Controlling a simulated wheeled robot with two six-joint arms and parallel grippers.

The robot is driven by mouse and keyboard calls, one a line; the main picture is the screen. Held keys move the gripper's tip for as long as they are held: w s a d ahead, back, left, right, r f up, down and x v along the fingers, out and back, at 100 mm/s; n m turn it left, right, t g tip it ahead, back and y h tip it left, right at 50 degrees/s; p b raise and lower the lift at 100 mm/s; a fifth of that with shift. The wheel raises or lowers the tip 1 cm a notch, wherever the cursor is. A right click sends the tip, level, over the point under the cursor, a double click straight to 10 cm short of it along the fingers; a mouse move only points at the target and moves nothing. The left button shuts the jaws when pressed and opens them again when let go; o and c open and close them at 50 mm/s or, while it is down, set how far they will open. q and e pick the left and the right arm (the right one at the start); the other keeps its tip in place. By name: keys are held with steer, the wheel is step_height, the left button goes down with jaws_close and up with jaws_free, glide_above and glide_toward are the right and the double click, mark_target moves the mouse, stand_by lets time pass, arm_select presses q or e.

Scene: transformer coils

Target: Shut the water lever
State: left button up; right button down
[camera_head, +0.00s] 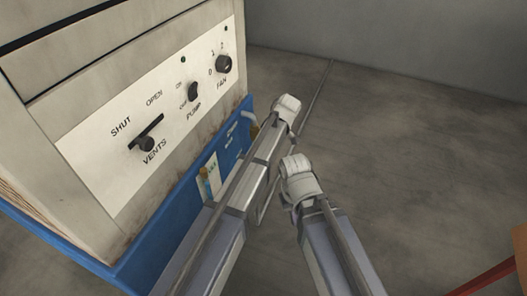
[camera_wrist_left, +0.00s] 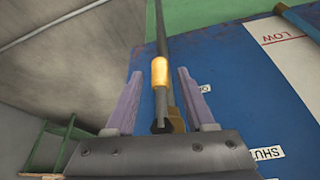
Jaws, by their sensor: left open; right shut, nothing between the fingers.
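In the left wrist view a dark upright rod with an orange sleeve (camera_wrist_left: 160,73), apparently the water lever, stands between the two fingers of my left gripper (camera_wrist_left: 154,95). The fingers are apart, one on each side of it. A SHUT label (camera_wrist_left: 267,153) is on the blue panel (camera_wrist_left: 215,60) at lower right. My right gripper (camera_head: 297,166) is shut and empty, apart from the blue base.
The blue base (camera_head: 165,240) carries a white gauge plate (camera_head: 211,172), marked LOW in the wrist view. Above it are the VENTS lever (camera_head: 147,137), PUMP knob (camera_head: 193,91) and FAN knob (camera_head: 223,64). Open floor (camera_head: 420,140) lies to the right; a reddish frame (camera_head: 520,245) stands at lower right.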

arm_select(q)
steer(key=shift+a+f, duration=0.1)
steer(key=shift+f, duration=0.2)
jaws_close()
stand_by(1.3)
